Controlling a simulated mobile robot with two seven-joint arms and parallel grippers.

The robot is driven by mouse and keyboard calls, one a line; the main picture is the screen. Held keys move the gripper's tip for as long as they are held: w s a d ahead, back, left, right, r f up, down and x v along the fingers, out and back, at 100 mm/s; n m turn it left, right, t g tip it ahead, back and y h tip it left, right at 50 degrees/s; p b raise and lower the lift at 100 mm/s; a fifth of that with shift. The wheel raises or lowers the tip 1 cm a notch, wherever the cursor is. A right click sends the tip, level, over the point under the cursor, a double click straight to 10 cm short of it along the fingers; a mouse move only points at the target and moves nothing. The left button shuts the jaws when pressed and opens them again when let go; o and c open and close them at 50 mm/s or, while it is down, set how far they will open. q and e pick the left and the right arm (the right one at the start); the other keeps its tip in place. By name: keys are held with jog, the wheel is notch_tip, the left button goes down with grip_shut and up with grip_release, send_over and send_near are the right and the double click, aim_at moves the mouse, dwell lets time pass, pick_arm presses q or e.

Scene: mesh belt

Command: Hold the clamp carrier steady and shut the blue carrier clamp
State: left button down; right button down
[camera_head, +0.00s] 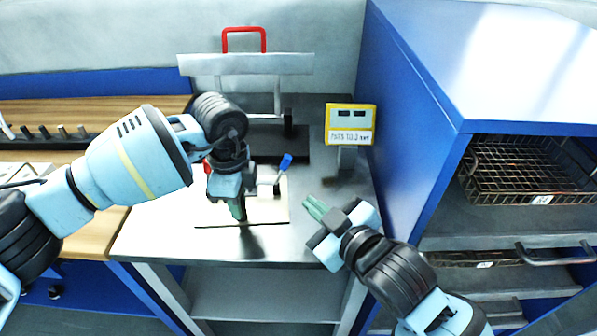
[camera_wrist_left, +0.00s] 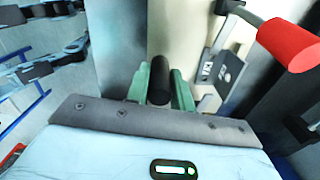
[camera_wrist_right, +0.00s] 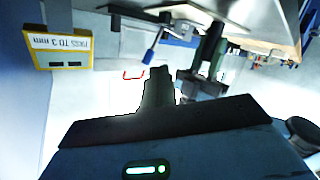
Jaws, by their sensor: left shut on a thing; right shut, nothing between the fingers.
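The clamp carrier (camera_head: 268,208) is a pale plate on the steel bench. My left gripper (camera_head: 240,212) is over its left part; in the left wrist view its green fingers (camera_wrist_left: 162,84) are shut around a black upright post (camera_wrist_left: 160,88). The blue carrier clamp (camera_head: 285,162) has its blue handle sticking up at a slant, right of my left gripper; it also shows in the right wrist view (camera_wrist_right: 149,54). A red-handled clamp (camera_wrist_left: 288,45) stands near the left gripper. My right gripper (camera_head: 314,206) is shut and empty, right of the carrier and apart from the blue handle.
A yellow-framed sign (camera_head: 350,124) stands behind on the bench. A rack with a red handle (camera_head: 244,38) stands at the back. The blue cabinet (camera_head: 410,110) with wire baskets (camera_head: 525,170) bounds the right side. Bare bench top (camera_head: 160,235) lies at the front left.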

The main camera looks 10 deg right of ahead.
jog(key=m, duration=0.4)
jog(key=s+d+m, duration=0.1)
jog(key=m, duration=0.3)
jog(key=d+m, duration=0.1)
jog(key=m, duration=0.1)
jog(key=m+y, duration=0.1)
jog(key=m, duration=0.1)
jog(key=shift+s+d, duration=0.15)
jog(key=shift+s, duration=0.2)
jog(key=m, duration=0.2)
jog(key=d+m, duration=0.1)
jog(key=m, duration=0.2)
jog(key=shift+s+d+r+m, duration=0.1)
jog(key=shift+s+d+m, duration=0.1)
jog(key=shift+s+m, duration=0.15)
jog(key=m, duration=0.3)
jog(key=d+m, duration=0.1)
jog(key=shift+s+r+m+t, duration=0.15)
jog(key=shift+s+m+t, duration=0.1)
jog(key=shift+s+t, duration=0.1)
send_near(288, 165)
jog(key=x, duration=0.5)
jog(key=shift+d+f, duration=0.1)
jog(key=shift+f, duration=0.15)
jog(key=shift+w+a+r, duration=0.15)
jog(key=shift+w+a, duration=0.25)
jog(key=shift+w, duration=0.3)
